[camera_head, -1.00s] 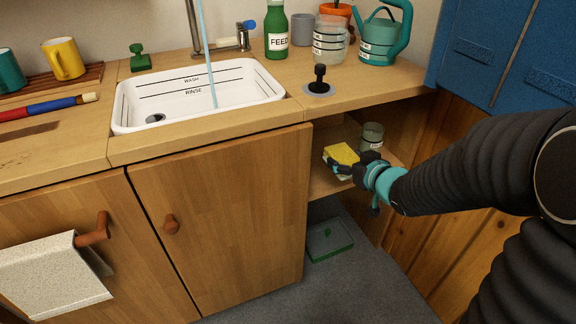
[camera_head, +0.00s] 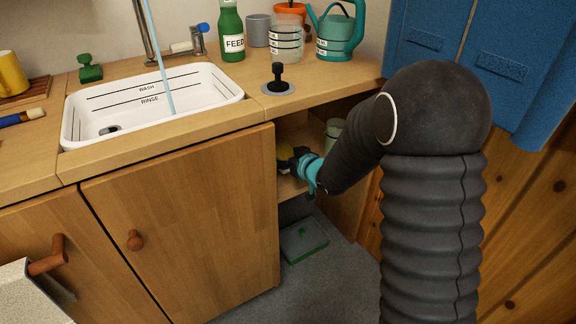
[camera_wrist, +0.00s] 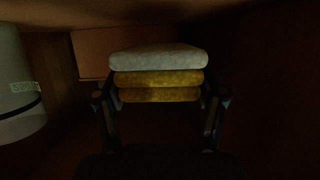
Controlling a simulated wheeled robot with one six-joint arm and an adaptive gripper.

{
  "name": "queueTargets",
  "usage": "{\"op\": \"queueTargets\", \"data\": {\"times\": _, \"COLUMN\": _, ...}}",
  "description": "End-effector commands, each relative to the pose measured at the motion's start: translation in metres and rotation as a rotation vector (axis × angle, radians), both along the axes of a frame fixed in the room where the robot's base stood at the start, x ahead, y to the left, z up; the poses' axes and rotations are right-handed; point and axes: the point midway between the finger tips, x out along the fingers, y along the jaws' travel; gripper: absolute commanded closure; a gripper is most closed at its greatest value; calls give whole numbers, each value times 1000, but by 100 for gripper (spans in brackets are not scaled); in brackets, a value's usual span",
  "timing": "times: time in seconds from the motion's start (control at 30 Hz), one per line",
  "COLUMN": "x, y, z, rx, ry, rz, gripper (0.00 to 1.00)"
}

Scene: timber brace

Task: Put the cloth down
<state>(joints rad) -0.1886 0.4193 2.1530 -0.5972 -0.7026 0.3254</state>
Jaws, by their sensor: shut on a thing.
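The folded cloth (camera_wrist: 158,78) lies between the fingers of my gripper (camera_wrist: 160,105) in the wrist view, one finger at each side. It shows a pale layer on top and yellow layers below. In the head view, only a bit of the yellow cloth (camera_head: 284,157) shows past my gripper (camera_head: 293,162), inside the open cupboard bay right of the closed door. My gripper is shut on the cloth. I cannot tell whether its underside touches the shelf (camera_head: 290,187).
A jar (camera_wrist: 18,85) stands left of my gripper in the wrist view; its top (camera_head: 334,127) shows in the head view. The worktop (camera_head: 330,95) is overhead. A closed door (camera_head: 185,215) is at the left. A green tray (camera_head: 303,242) lies on the floor below.

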Motion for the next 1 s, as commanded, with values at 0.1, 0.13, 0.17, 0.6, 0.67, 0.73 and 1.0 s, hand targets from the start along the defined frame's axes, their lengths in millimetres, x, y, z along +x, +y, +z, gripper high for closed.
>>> {"op": "queueTargets", "data": {"times": 0.1, "x": 0, "y": -1, "z": -20, "rx": 0, "ry": 5, "rz": -2, "gripper": 65}}
{"op": "queueTargets", "data": {"times": 0.13, "x": 0, "y": -1, "z": -24, "rx": 0, "ry": 5, "rz": -2, "gripper": 65}}
{"op": "queueTargets", "data": {"times": 0.17, "x": 0, "y": -1, "z": -27, "rx": 0, "ry": 5, "rz": -2, "gripper": 65}}
{"op": "queueTargets", "data": {"times": 0.6, "x": 0, "y": -1, "z": -35, "rx": 0, "ry": 0, "rz": -1, "gripper": 65}}
{"op": "queueTargets", "data": {"times": 0.67, "x": 0, "y": -1, "z": -33, "rx": 0, "ry": 1, "rz": -1, "gripper": 18}}
{"op": "queueTargets", "data": {"times": 0.73, "x": 0, "y": -1, "z": -33, "rx": 0, "ry": 1, "rz": -1, "gripper": 5}}
{"op": "queueTargets", "data": {"times": 1.0, "x": 0, "y": -1, "z": -33, "rx": 0, "ry": 1, "rz": -1, "gripper": 5}}
